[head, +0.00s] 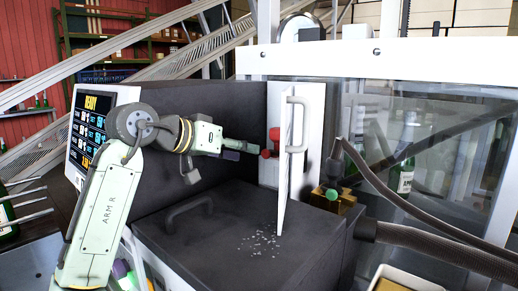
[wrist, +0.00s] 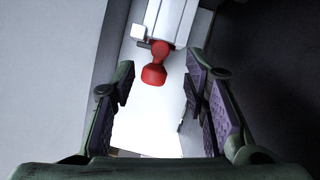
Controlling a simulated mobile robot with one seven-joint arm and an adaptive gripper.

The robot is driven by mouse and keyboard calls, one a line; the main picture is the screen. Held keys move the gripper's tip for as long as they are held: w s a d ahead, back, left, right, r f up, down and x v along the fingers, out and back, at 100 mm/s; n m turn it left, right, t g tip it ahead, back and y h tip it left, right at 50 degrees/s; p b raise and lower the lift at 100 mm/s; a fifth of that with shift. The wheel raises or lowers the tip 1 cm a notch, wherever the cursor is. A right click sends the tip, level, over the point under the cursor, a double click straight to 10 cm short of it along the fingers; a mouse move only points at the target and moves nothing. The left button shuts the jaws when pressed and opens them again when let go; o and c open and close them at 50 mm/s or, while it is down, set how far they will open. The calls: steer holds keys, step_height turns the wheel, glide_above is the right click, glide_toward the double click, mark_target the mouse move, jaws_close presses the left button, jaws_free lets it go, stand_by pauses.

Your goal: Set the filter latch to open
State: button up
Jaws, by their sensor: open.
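A red latch handle (wrist: 154,72) shows in the wrist view, hanging down from a pale grey housing (wrist: 174,20). I take it to be the filter latch; no label is readable. In the head view the red latch (head: 273,136) sits on the white panel, left of an open white door (head: 291,170). My gripper (head: 247,149) is open at the latch's left in the head view. In the wrist view the latch lies ahead, between the two purple-padded fingers, with gaps on both sides; I see no contact.
The white door with its grey handle (head: 296,124) stands close right of the latch. A dark cabinet top (head: 200,238) with a handle and scattered flakes lies below. A brass block with a green knob (head: 332,195) and grey hoses (head: 430,249) are farther right.

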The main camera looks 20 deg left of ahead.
mark_target(264, 155)
steer(key=p+x, duration=0.1)
steer(key=x, duration=0.5)
steer(key=shift+w, duration=0.15)
jaws_close()
stand_by(0.4)
